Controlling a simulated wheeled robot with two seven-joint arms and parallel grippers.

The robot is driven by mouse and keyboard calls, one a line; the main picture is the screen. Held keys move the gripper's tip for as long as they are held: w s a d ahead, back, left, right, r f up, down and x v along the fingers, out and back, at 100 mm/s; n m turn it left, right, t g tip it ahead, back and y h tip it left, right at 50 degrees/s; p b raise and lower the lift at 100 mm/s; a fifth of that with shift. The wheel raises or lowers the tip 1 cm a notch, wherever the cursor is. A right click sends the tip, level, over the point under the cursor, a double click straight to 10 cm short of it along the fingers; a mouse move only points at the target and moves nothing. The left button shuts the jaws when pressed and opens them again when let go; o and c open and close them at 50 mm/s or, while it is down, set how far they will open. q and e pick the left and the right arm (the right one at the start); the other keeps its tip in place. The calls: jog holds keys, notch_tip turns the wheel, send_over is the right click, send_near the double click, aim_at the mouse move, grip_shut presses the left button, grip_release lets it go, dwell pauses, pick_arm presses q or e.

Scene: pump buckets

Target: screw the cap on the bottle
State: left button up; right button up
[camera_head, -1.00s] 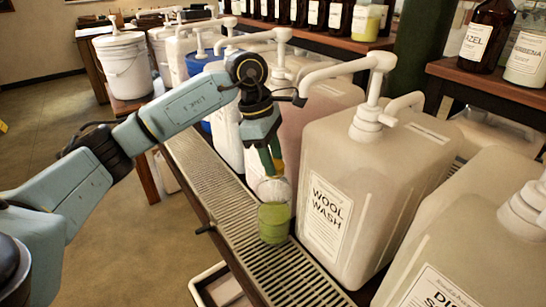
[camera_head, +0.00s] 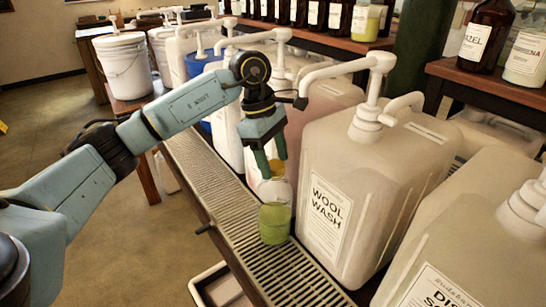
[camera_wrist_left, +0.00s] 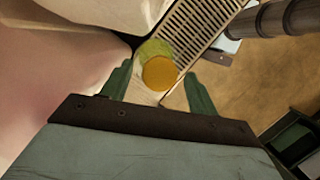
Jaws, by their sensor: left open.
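A jar-like bottle (camera_head: 275,222), green in its lower part with a clear upper part, stands upright on the metal drip grate beside the wool wash container. An orange-yellow cap (camera_wrist_left: 158,73) shows as a round disc over the greenish bottle (camera_wrist_left: 153,48) in the left wrist view; whether it is seated on the rim cannot be told. In the head view only a small yellow part of the cap (camera_head: 277,169) shows below the fingers. My left gripper (camera_head: 271,165) is open and points down just above the bottle, its green fingers on either side of the cap. My right gripper is not in view.
The wool wash container (camera_head: 370,190) stands close to the right of the bottle, its pump nozzle (camera_head: 301,102) near my left wrist. More pump containers line the grate (camera_head: 215,185). Brown bottles (camera_head: 487,35) stand on the shelf behind. Open floor lies left.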

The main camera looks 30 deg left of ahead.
pick_arm(q)
jog(key=shift+w+a, duration=0.1)
jog(key=n+t, duration=0.1)
jog(key=n, duration=0.2)
jog(key=shift+r, duration=0.1)
jog(key=n, duration=0.2)
jog(key=shift+w+a+n+t+y, duration=0.1)
jog(key=shift+a+n+t+y, duration=0.05)
jog(key=shift+n+t+y, duration=0.2)
jog(key=n, duration=0.3)
jog(key=shift+n+t+y, duration=0.25)
jog(key=n+y+p, duration=0.1)
jog(key=n, duration=0.4)
jog(key=shift+n+t, duration=0.4)
jog(key=c, duration=1.1)
